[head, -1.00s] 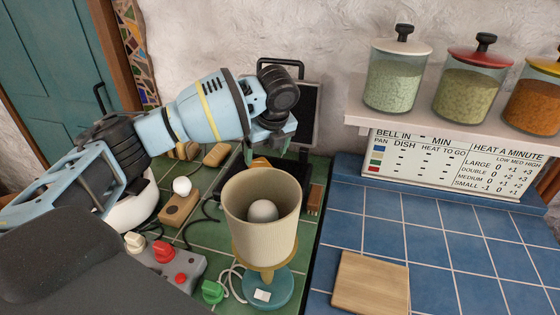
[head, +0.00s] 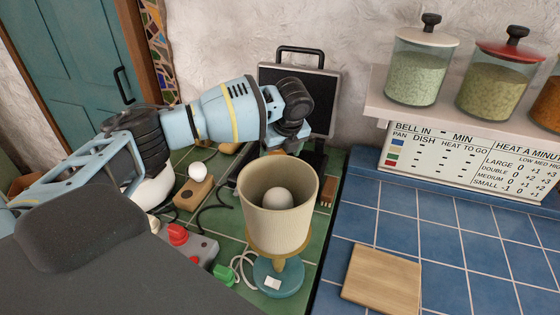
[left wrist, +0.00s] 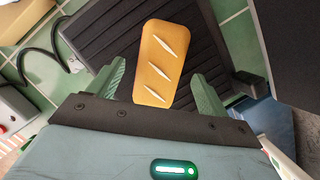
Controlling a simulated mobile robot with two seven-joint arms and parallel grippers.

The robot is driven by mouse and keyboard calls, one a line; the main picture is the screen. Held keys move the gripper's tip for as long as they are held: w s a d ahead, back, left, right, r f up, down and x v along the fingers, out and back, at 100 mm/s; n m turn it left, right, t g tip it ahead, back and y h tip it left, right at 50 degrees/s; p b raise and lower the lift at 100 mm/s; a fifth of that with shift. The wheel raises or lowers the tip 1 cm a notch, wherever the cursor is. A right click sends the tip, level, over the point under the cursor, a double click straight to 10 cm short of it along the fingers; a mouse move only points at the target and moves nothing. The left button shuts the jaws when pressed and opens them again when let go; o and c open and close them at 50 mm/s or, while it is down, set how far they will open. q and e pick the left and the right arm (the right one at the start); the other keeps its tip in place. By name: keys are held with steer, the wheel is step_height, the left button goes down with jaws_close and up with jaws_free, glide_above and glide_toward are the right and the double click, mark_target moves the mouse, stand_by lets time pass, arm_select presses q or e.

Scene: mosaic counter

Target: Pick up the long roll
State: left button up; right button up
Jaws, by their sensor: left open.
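The long roll (left wrist: 160,62) is golden brown with three pale slashes and lies on a dark ribbed plate (left wrist: 100,38), seen in the left wrist view. My left gripper (left wrist: 157,88) is open, with one green finger on each side of the roll and gaps between fingers and roll. Whether the fingers are down at the roll's height is unclear. In the head view the left gripper (head: 288,133) hangs over the grill behind the cream lamp shade, and the roll is hidden there. My right gripper is not in view.
The cream lamp (head: 279,215) stands close in front of the gripper. The upright black grill lid (head: 318,95) is behind it. A wooden block with a white ball (head: 190,195) and a switch box (head: 195,248) stand left. The blue counter right holds a wooden board (head: 382,277).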

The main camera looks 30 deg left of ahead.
arm_select(q)
steer(key=shift+a+f, duration=0.2)
steer(key=shift+f, duration=0.45)
steer(key=shift+c, duration=0.5)
steer(key=c, duration=0.6)
